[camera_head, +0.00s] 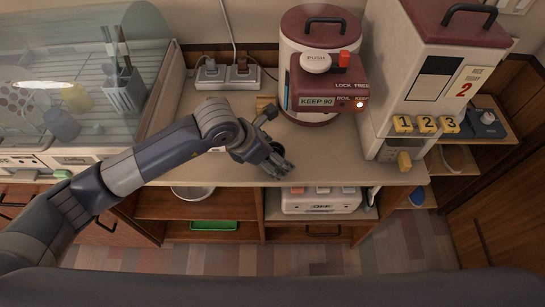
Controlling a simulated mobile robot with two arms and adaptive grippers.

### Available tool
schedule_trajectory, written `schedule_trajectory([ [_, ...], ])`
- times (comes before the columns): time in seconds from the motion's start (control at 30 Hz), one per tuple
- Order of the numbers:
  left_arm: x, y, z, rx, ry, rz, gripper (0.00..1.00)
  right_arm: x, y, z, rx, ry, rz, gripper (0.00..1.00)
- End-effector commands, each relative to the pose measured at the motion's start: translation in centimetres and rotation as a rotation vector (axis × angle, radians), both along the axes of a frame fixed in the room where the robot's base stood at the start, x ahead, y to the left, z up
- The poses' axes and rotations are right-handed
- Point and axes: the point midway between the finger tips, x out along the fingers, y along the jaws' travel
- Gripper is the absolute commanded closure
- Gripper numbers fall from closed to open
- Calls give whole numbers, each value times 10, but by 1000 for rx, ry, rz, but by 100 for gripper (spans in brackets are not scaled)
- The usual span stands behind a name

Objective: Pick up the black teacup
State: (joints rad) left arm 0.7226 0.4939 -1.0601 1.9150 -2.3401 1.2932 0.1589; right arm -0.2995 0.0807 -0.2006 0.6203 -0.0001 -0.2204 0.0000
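My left arm reaches in from the left over the wooden counter (228,172). My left gripper (277,160) is low at the counter's front edge, in front of the red and white water boiler. A small dark rounded shape shows beside its fingers; it may be the black teacup, but it blends with the dark gripper and I cannot tell its outline. I cannot tell whether the fingers are open or closed on it. No black teacup shows clearly elsewhere. My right gripper is not in view.
The water boiler (324,75) stands behind the gripper, with a rice dispenser (431,75) to its right. A glass-covered dish dryer (75,80) is at left. A power strip (228,75) lies at the back. Shelves below hold a green tray (214,226) and a white appliance (320,204).

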Motion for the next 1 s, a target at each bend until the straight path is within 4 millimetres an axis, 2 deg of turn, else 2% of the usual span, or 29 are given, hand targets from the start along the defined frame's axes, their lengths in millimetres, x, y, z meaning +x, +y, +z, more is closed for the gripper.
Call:
schedule_trajectory([
  [0.03,0,0,0,0,0,0,33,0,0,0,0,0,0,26],
  [0.23,0,0,0,0,0,1,78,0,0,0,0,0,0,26],
  [0.67,1,0,5,0,-2,1,79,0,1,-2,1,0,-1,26],
  [0.77,1,0,12,-2,-4,0,79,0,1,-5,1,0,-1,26],
  [0.93,1,0,39,-3,-8,-1,79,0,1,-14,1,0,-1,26],
  [1.0,-15,5,35,1,0,-2,79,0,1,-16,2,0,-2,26],
])
